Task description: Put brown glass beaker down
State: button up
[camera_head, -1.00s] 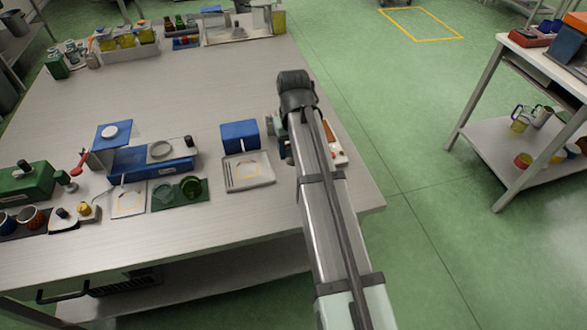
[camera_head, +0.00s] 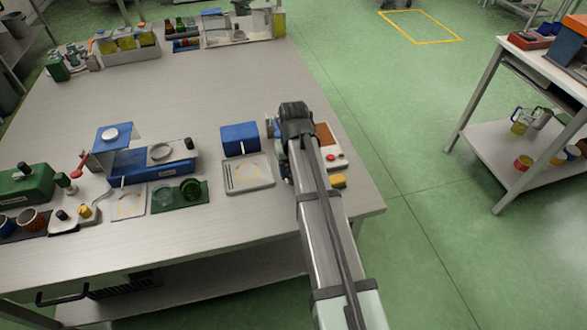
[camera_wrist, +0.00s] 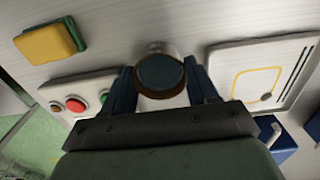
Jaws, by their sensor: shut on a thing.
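The brown glass beaker (camera_wrist: 160,73) shows in the wrist view with its round, dark mouth facing the camera. The two blue fingers of my gripper (camera_wrist: 160,88) are shut on it, one on each side. Whether its base touches the table cannot be told. In the head view my arm hides the beaker and fingers. A pale tray (camera_wrist: 240,66) with a yellow outline lies to the right in the wrist view, apart from the beaker; it also shows in the head view (camera_head: 234,188).
A pale control box with red and green buttons (camera_wrist: 58,93) stands close left of my gripper in the wrist view. A yellow and green sponge (camera_wrist: 48,44) lies beyond it. A blue box (camera_head: 240,138) stands behind the tray. The table's (camera_head: 210,85) middle is clear.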

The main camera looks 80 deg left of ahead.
jog(key=shift+f, duration=0.1)
jog(key=o, duration=0.6)
jog(key=shift+c, duration=0.2)
notch_tip(320, 180, up, 12)
dwell(0.3)
jog(key=shift+w, duration=0.1)
dwell(0.4)
